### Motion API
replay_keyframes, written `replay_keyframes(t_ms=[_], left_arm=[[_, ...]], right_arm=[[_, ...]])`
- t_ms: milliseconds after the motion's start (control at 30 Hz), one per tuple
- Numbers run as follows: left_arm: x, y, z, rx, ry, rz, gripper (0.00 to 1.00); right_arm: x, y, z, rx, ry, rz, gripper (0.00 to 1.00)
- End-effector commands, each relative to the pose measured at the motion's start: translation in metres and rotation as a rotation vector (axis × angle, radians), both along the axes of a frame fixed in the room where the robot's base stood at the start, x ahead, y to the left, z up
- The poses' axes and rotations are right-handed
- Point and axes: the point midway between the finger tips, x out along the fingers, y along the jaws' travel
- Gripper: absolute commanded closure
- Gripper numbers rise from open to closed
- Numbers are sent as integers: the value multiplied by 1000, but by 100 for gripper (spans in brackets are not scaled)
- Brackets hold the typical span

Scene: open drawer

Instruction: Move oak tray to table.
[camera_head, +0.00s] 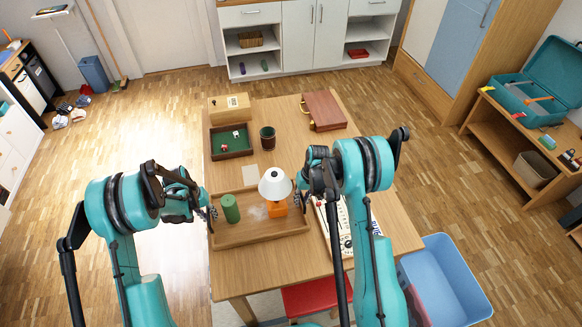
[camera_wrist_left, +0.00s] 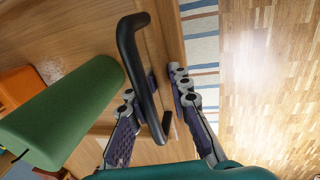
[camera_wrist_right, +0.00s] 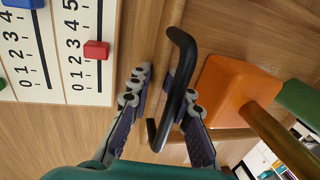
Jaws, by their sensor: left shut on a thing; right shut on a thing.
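The oak tray (camera_head: 238,236) is at the near left part of the wooden table (camera_head: 388,205); I cannot tell whether it touches the tabletop. A green cylinder (camera_head: 230,208) and a lamp with an orange base and white shade (camera_head: 275,184) stand on it. My left gripper (camera_head: 212,213) is shut on the tray's black left handle (camera_wrist_left: 131,45), at the table's left edge. My right gripper (camera_head: 298,202) is shut on the black right handle (camera_wrist_right: 183,65), beside the lamp. The handles are mostly hidden in the head view.
A white number board (camera_head: 346,235) with sliders lies close to the tray's right side. Behind are a green-lined dice tray (camera_head: 231,141), a dark cup (camera_head: 267,138), a wooden box (camera_head: 229,107) and a brown briefcase (camera_head: 323,110). A blue bin (camera_head: 445,280) stands right of the table.

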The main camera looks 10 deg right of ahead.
Motion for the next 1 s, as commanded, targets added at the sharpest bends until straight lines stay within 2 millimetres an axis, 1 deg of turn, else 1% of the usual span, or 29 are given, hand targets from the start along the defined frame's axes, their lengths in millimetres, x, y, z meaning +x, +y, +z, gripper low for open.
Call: replay_keyframes(t_ms=[33, 67, 100, 167, 467, 567, 667, 900, 1000], left_arm=[[0, 8, -5, 10, 0, 9, 100], [0, 8, -7, 10, 0, 9, 100], [0, 8, -5, 11, 0, 9, 73], [0, 7, -4, 10, 0, 8, 59], [0, 5, -3, 6, 0, 5, 59], [0, 5, 2, 6, 0, 5, 59], [0, 8, 17, 6, 0, 5, 59], [-1, 19, 68, 6, 0, 6, 59], [-1, 23, 87, 7, 0, 6, 59]], right_arm=[[0, -8, -5, -10, 0, -9, 100], [0, -8, -7, -10, 0, -9, 100], [0, -8, -5, -10, 0, -9, 73], [0, -7, -4, -10, 0, -8, 59], [0, -4, -4, -6, 1, -5, 59], [0, -4, -4, -6, 1, -4, 59], [0, -4, -4, -5, 1, -4, 59], [0, -3, -4, -5, 0, -3, 59], [0, -3, -4, -5, 0, -3, 59]])
